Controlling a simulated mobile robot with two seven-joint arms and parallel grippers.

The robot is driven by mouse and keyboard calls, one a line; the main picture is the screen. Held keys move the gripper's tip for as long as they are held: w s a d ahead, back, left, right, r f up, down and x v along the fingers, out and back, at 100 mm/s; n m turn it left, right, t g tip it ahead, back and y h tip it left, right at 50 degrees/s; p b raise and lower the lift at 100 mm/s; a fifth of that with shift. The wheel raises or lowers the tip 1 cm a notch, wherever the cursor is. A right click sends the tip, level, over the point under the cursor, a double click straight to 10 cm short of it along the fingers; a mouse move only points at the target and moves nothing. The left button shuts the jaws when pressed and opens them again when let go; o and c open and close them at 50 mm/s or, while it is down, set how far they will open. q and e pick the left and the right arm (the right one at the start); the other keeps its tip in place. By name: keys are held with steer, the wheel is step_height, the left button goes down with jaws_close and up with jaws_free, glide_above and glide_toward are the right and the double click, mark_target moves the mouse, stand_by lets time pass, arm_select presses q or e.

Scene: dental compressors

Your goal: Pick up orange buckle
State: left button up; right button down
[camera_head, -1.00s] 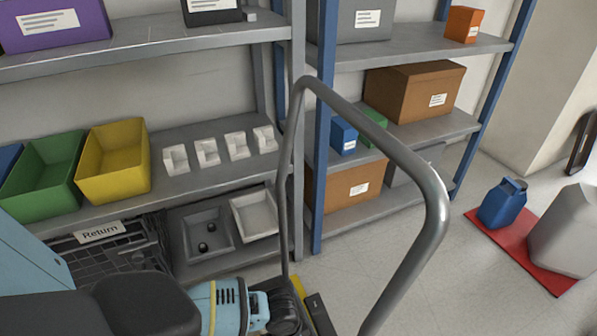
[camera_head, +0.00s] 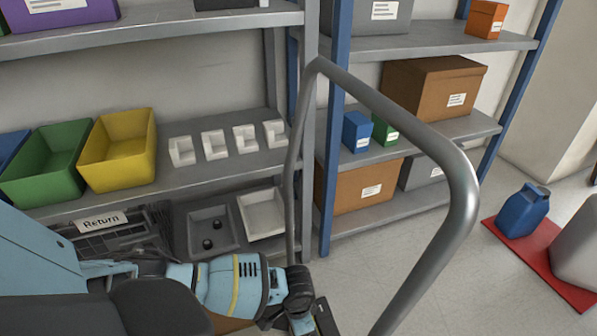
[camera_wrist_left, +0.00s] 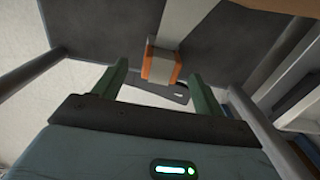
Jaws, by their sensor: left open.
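The orange buckle (camera_wrist_left: 159,65) shows in the left wrist view, with a grey strap running up from it across a dark surface. My left gripper (camera_wrist_left: 157,71) is open, its two green fingers on either side of the buckle in the picture. I see no finger contact, and the remaining distance is unclear. In the head view my left arm reaches in at the bottom, its wrist beside a bent grey metal handle (camera_head: 459,190). The buckle is not visible there. My right gripper is not in view.
Shelves behind hold a green bin (camera_head: 47,165), a yellow bin (camera_head: 118,152), small white holders and cardboard boxes (camera_head: 432,88). A Return crate (camera_head: 104,228) stands low left. A blue jug (camera_head: 523,211) stands on a red mat (camera_head: 537,262) at right. Floor between is clear.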

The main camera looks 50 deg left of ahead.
arm_select(q)
step_height(320, 180, down, 4)
steer(key=b, duration=0.3)
steer(key=shift+w+f, duration=0.1)
steer(key=shift+f, duration=0.55)
steer(key=shift+r, duration=0.1)
steer(key=c, duration=1.1)
steer(key=shift+r, duration=0.1)
